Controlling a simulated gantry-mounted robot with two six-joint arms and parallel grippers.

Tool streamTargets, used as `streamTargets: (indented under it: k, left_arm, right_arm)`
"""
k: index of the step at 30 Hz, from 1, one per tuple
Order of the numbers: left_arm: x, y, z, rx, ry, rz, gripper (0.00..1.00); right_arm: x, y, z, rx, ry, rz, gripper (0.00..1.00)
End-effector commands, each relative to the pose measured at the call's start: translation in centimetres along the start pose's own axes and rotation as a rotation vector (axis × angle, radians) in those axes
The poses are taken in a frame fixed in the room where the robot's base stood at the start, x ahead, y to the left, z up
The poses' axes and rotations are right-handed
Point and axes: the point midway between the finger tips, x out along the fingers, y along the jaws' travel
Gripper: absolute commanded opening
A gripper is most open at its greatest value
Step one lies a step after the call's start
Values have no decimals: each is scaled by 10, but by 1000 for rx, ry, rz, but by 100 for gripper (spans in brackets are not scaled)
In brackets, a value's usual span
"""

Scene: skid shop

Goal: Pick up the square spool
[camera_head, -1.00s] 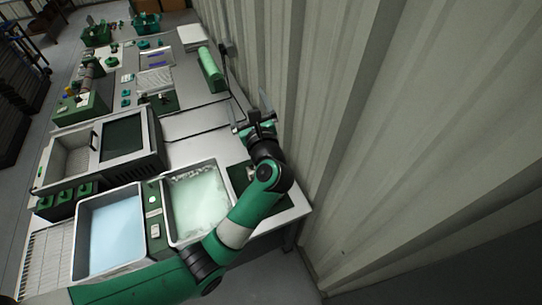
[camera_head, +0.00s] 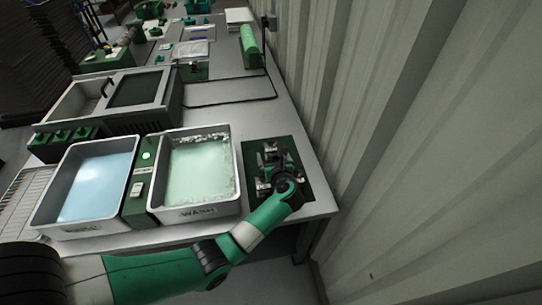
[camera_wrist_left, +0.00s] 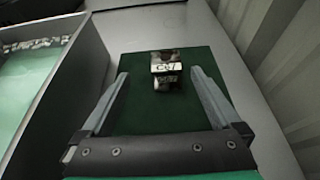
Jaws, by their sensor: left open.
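A small metal spool (camera_wrist_left: 167,62) with square-looking ends and dark markings stands on a dark green mat (camera_wrist_left: 140,115) in the left wrist view. My left gripper (camera_wrist_left: 160,74) is open, its two fingers spread to either side of the spool with a gap on each side. The spool lies ahead, between the fingertips, and nothing is held. In the head view my left gripper (camera_head: 271,163) is over the green mat (camera_head: 303,192) at the bench's right end. There the gripper and wrist cover much of the mat, and the spool is hard to make out. My right gripper is not in view.
A wash tray (camera_head: 233,180) of pale green liquid stands just left of the mat. A blue-liquid tray (camera_head: 48,212) and a green switch box (camera_head: 143,178) are further left. A corrugated wall (camera_head: 390,150) rises to the right. Bench behind the mat is clear.

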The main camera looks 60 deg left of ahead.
Motion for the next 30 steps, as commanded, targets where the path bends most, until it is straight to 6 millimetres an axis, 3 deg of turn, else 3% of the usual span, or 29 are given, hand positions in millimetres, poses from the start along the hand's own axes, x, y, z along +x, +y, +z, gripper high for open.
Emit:
streamTargets:
  k: [3,10,18,26,27,30]
  left_arm:
    - [19,0,-4,-1,0,0,98]
    - [28,-2,-4,-1,0,0,98]
    - [70,-8,-11,-2,-1,1,98]
    - [74,-8,-6,0,-1,-2,98]
    - [74,-8,-6,0,-1,-2,96]
    - [74,-8,-6,0,-1,-2,78]
  right_arm:
    - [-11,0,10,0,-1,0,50]
    - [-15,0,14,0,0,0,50]
    - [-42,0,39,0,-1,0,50]
    - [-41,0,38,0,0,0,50]
    - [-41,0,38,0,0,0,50]
    - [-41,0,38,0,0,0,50]
